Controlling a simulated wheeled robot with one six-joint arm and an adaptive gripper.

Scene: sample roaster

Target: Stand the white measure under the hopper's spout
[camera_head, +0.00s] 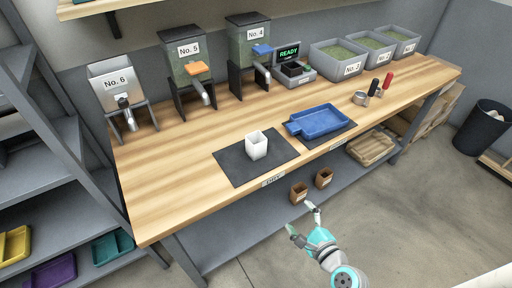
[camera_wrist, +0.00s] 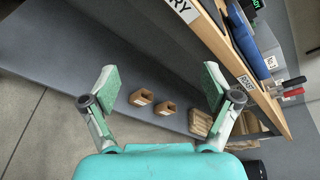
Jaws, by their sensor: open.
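The white measure (camera_head: 257,145) is a small square cup standing upright on a dark mat (camera_head: 232,165) near the front of the wooden bench. Three hoppers stand at the back left: No. 6 (camera_head: 110,86), No. 5 (camera_head: 187,58) with an orange slide, and No. 4 (camera_head: 247,42) with a blue slide. Each has a spout low at its front. The task does not say which hopper. My gripper (camera_head: 302,222) is open and empty, in front of the bench and below its top, apart from the measure. In the wrist view my gripper (camera_wrist: 158,88) is spread wide; the measure is not visible there.
A blue tray (camera_head: 319,121) lies on a second dark mat, right of the measure. A scale reading READY (camera_head: 292,68) and grey bins (camera_head: 338,58) stand behind. Two brown boxes (camera_head: 299,193) sit on the lower shelf. The bench top before the hoppers is clear.

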